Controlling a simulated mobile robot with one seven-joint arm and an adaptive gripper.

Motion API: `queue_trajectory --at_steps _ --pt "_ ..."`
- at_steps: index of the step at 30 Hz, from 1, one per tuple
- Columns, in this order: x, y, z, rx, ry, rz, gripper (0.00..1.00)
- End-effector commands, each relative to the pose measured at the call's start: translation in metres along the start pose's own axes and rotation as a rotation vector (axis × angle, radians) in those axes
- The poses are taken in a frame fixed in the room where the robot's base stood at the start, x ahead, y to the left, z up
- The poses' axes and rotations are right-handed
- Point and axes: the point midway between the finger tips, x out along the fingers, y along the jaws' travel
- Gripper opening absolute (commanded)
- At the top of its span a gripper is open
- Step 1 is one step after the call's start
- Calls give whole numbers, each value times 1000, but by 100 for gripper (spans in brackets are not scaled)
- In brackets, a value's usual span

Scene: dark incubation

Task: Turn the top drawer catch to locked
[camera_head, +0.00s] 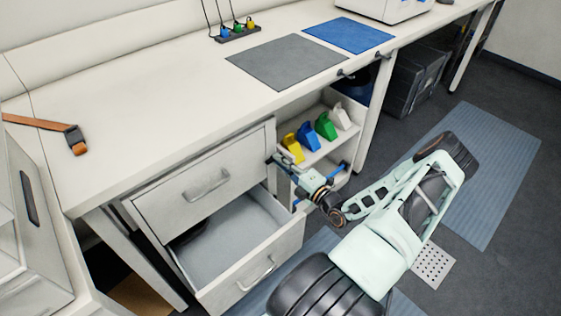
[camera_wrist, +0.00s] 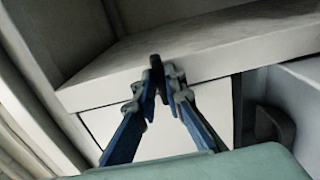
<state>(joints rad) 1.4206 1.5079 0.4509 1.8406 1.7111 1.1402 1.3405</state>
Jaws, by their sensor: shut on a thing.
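The top drawer (camera_head: 170,205) is closed under the white bench, with a pale bar handle (camera_head: 207,187) on its front. My gripper (camera_head: 276,161) is at the right end of that drawer front, near its upper edge. In the wrist view my blue fingers (camera_wrist: 160,80) converge on a small dark upright piece, which looks like the drawer catch (camera_wrist: 156,66). The fingers are shut on it, against a pale edge. Most of the catch is hidden by the fingertips, and its exact angle cannot be told.
The lower drawer (camera_head: 290,243) stands open below. Yellow, blue, green and white scoop-like items (camera_head: 325,126) stand on a shelf (camera_head: 330,145) right of my gripper. A grey mat (camera_head: 287,62) and a blue mat (camera_head: 349,35) lie on the bench. An orange strap (camera_head: 35,123) lies at left.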

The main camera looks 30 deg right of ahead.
Motion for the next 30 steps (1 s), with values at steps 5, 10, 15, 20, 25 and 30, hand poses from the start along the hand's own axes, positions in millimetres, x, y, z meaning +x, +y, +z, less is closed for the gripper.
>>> queue_trajectory --at_steps 5,10,15,20,25,30 --pt "0 -1 0 8 0 -1 0" --pt "0 -1 0 8 -1 -1 0" --pt "0 -1 0 7 -1 -1 22" --pt "0 0 0 6 0 -1 28" --pt "-1 0 0 6 0 -1 28" --pt "-16 0 1 4 -1 -2 28"
